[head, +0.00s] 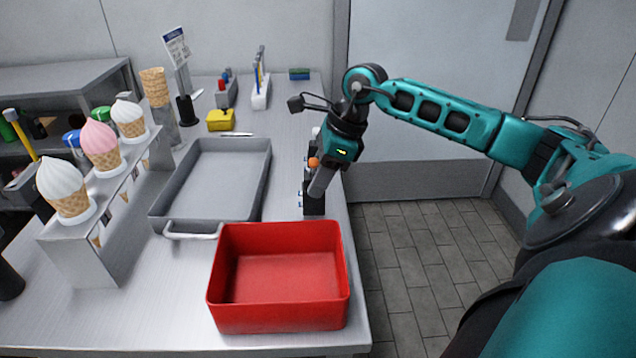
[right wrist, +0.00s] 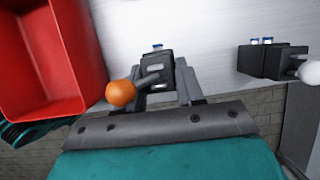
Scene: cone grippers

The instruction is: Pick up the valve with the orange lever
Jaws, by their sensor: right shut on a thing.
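The valve with the orange lever has a dark block body (head: 314,204) and an orange ball knob (head: 313,162). It stands near the table's right edge, just behind the red bin. In the right wrist view its body (right wrist: 157,68) is between the fingers and the orange knob (right wrist: 120,93) sticks out to the left. My right gripper (head: 320,188) reaches down from above and is shut on this valve; it partly hides it in the head view. I cannot tell whether the valve touches the table. My left gripper is not in view.
A similar valve with a white knob (right wrist: 265,61) stands close by. A red bin (head: 278,320) is at the front, a grey tray (head: 160,212) behind it. An ice-cream cone stand (head: 85,262) is at left. Floor (head: 430,250) lies beyond the right edge.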

